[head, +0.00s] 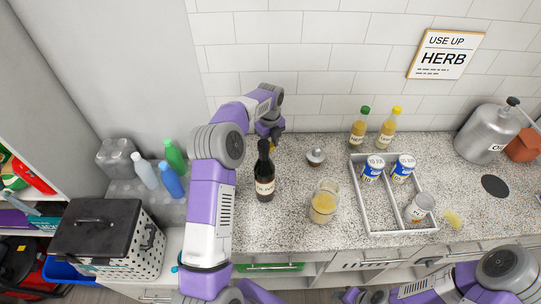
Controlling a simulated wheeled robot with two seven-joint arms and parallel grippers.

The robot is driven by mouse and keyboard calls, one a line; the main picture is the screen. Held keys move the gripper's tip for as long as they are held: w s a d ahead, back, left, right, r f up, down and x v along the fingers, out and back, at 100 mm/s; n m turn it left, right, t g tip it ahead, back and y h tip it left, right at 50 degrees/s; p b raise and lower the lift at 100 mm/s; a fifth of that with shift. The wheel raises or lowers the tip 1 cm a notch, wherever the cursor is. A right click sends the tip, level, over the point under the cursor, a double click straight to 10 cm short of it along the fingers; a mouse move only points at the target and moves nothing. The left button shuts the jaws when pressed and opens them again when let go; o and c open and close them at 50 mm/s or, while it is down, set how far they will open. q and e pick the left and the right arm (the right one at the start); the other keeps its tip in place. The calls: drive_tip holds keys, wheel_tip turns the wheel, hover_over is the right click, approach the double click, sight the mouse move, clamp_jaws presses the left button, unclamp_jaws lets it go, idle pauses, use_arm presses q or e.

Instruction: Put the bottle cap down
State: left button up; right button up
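My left arm reaches up over the counter, and its gripper (272,132) is at the back, just behind and above the neck of a dark labelled bottle (265,182). The bottle stands upright and has a dark top. The fingers are small and partly hidden, so I cannot tell whether they are open or hold a cap. I cannot make out a loose bottle cap on the counter. My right gripper (350,296) is low at the bottom edge, in front of the counter, and only partly in view.
A glass jar of yellowish contents (324,204) and a small brown-and-white item (316,156) stand right of the bottle. A divided tray (388,231) holds several cans. A green-capped bottle (359,128) and a yellow-capped bottle (389,126) stand behind it.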

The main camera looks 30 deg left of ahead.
use_arm(q)
drive_tip(key=shift+w+f, duration=0.1)
drive_tip(key=shift+f, duration=2.9)
drive_tip(key=shift+f, duration=0.15)
drive_tip(key=o, duration=1)
wheel_tip(320, 180, up, 12)
drive_tip(key=shift+r+p, duration=0.2)
drive_tip(key=shift+p, duration=0.2)
